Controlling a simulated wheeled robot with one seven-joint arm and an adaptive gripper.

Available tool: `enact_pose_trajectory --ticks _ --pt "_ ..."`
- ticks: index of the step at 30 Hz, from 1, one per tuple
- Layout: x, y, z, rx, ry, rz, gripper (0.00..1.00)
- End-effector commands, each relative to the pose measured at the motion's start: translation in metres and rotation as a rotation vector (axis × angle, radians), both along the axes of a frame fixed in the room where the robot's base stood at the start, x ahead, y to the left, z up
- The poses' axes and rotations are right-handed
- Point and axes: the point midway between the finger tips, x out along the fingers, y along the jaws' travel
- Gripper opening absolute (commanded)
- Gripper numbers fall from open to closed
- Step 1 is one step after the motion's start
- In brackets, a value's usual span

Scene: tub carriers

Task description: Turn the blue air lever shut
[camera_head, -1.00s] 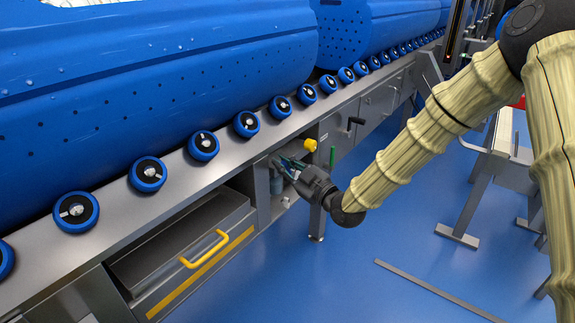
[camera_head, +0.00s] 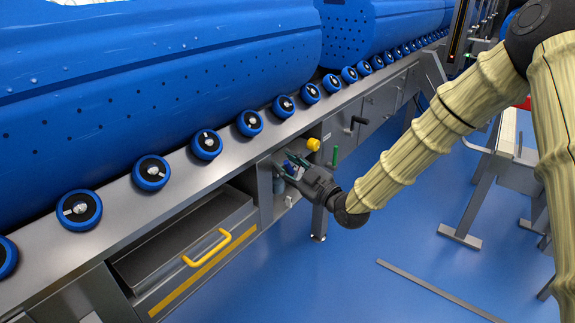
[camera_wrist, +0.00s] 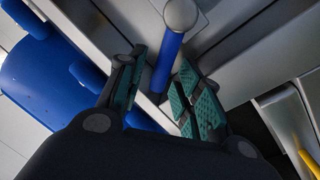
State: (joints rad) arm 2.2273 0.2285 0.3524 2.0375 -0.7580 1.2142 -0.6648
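The blue air lever (camera_wrist: 167,62) shows in the wrist view as a blue rod with a round grey end (camera_wrist: 180,14). My gripper (camera_wrist: 162,64) has its two green-padded fingers on either side of the rod, with a gap visible at least on the right. It is open and does not clasp the rod. In the head view my gripper (camera_head: 287,165) is at an open bay under the roller rail, and its fingers largely hide the lever there.
A black handle (camera_head: 358,121) is farther along the panel. An open drawer with a yellow handle (camera_head: 207,248) is at left. Blue tubs (camera_head: 160,90) stand above the rollers.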

Motion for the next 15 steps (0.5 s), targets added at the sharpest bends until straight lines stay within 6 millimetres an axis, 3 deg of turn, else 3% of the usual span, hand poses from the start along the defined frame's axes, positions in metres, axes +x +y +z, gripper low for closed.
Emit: enact_pose_trajectory --ticks 15 --pt "-0.045 -0.044 -0.006 0.001 0.000 -0.001 0.35"
